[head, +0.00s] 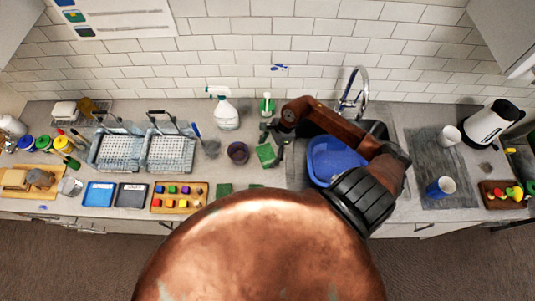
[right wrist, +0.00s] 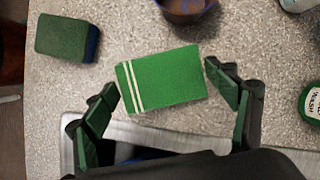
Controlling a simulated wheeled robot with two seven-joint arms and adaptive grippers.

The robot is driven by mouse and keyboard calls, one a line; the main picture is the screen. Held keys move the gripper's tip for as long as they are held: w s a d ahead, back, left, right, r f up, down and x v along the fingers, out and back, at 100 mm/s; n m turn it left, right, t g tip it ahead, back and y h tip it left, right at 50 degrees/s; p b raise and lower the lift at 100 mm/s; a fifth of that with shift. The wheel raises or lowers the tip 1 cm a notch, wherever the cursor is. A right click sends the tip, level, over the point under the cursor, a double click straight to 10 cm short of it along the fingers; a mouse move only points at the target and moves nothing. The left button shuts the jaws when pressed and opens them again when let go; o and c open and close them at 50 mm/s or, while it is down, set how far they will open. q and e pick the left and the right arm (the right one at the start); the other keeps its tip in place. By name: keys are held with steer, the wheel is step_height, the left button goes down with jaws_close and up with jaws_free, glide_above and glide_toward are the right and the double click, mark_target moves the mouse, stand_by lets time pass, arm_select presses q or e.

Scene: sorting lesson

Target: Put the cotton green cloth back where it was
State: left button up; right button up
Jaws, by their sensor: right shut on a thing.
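The green cloth (right wrist: 165,78), a flat folded rectangle with two white stripes near one end, lies between the fingers of my right gripper (right wrist: 163,84) in the right wrist view. In the head view the cloth (head: 265,155) shows left of the sink, under my right gripper (head: 274,142), whose arm reaches over the sink. Whether it touches the counter or is just above it, I cannot tell. My left gripper is not in view.
A green block with a blue side (right wrist: 66,37) and a dark bowl (right wrist: 187,9) are near the cloth. In the head view, a spray bottle (head: 226,112), dish racks (head: 170,153) and a blue basin (head: 325,165) surround the spot.

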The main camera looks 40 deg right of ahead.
mark_target(269, 153)
step_height(269, 153, down, 3)
steer(key=shift+w+r+p, duration=0.1)
steer(key=shift+p, duration=0.75)
steer(key=shift+f, duration=0.3)
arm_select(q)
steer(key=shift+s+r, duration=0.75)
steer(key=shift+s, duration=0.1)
arm_select(e)
steer(key=o, duration=1)
arm_select(q)
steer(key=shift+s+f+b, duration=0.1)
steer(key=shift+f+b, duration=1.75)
steer(key=shift+b, duration=0.1)
arm_select(e)
steer(key=shift+v, duration=6.05)
